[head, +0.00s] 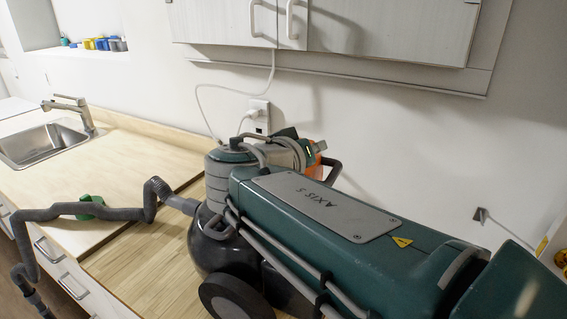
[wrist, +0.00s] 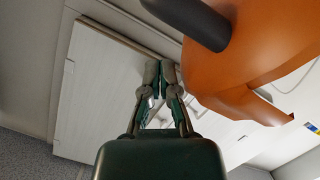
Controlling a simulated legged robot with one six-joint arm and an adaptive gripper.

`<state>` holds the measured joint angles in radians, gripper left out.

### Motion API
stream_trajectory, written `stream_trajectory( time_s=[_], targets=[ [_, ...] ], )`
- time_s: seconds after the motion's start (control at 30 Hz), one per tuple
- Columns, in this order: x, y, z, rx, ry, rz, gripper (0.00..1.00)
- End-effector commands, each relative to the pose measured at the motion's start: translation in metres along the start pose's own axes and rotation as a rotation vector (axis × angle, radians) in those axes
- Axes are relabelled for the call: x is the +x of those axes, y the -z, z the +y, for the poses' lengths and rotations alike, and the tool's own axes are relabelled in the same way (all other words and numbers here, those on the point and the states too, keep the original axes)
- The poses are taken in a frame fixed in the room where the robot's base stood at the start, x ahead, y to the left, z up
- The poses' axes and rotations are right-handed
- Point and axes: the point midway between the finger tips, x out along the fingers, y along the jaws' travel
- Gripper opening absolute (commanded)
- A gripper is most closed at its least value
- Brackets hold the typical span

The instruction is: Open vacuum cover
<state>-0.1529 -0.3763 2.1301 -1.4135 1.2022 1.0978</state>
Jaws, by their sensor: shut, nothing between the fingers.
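The vacuum stands on the wooden counter, with a rounded black lower body (head: 205,248) and a black wheel (head: 232,299) showing in the head view. An orange part (head: 318,158) with a dark handle (head: 331,168) shows behind my green arm, which hides much of the vacuum. In the wrist view, a large orange curved part (wrist: 255,60) and a dark handle (wrist: 198,20) fill the upper right. My gripper (wrist: 161,75) is shut and empty, with its fingertips together to the left of the orange part. I cannot tell whether they touch.
A grey hose (head: 85,210) runs left from the vacuum over the counter edge. A sink (head: 45,143) and faucet (head: 70,105) lie at the left. White cabinets (head: 390,25) hang above, and a plugged wall outlet (head: 258,118) is behind. The counter between sink and vacuum is mostly clear.

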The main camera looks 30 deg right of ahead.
Motion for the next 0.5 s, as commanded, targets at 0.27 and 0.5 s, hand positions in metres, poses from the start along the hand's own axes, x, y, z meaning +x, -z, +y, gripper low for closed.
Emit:
stream_trajectory(
  time_s=[0.27,0.5],
  targets=[
    [-0.034,-0.002,0.001,0.0,0.01,0.0,0.0],
    [-0.07,-0.002,-0.001,-0.001,0.009,0.001,0.0]
  ],
)
